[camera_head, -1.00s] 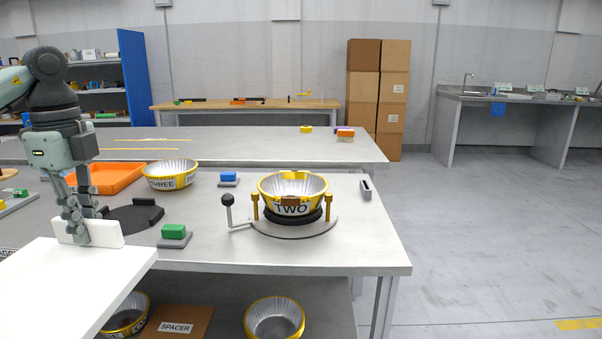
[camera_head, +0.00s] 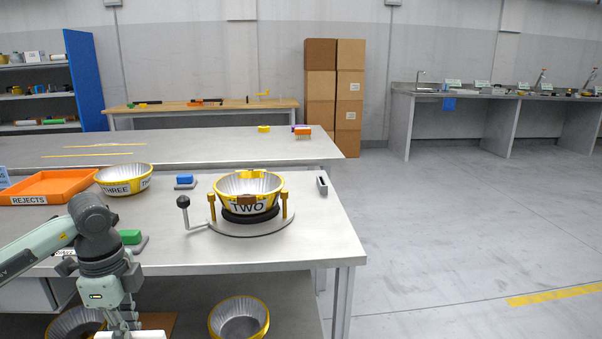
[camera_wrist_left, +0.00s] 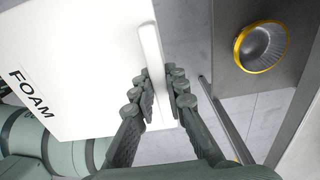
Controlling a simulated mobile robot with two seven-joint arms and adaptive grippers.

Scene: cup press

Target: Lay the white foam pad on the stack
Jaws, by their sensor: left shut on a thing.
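The white foam pad (camera_wrist_left: 80,60), with a black FOAM label, fills the upper left of the left wrist view. Only a small white part of it (camera_head: 150,334) shows at the bottom edge of the head view. My left gripper (camera_wrist_left: 160,92) is shut on the raised white strip along the pad. In the head view my left gripper (camera_head: 122,326) is low, in front of the table's front edge. On the lower shelf, a brown board (camera_head: 165,321) is partly hidden behind my gripper. Which thing is the stack, I cannot tell. My right gripper is not in view.
Gold-rimmed foil bowls sit on the lower shelf, one right of my gripper (camera_head: 240,318) and one left (camera_head: 75,322). The tabletop (camera_head: 300,250) above carries the press with bowl TWO (camera_head: 248,207), bowl THREE (camera_head: 124,188) and the orange rejects tray (camera_head: 55,184).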

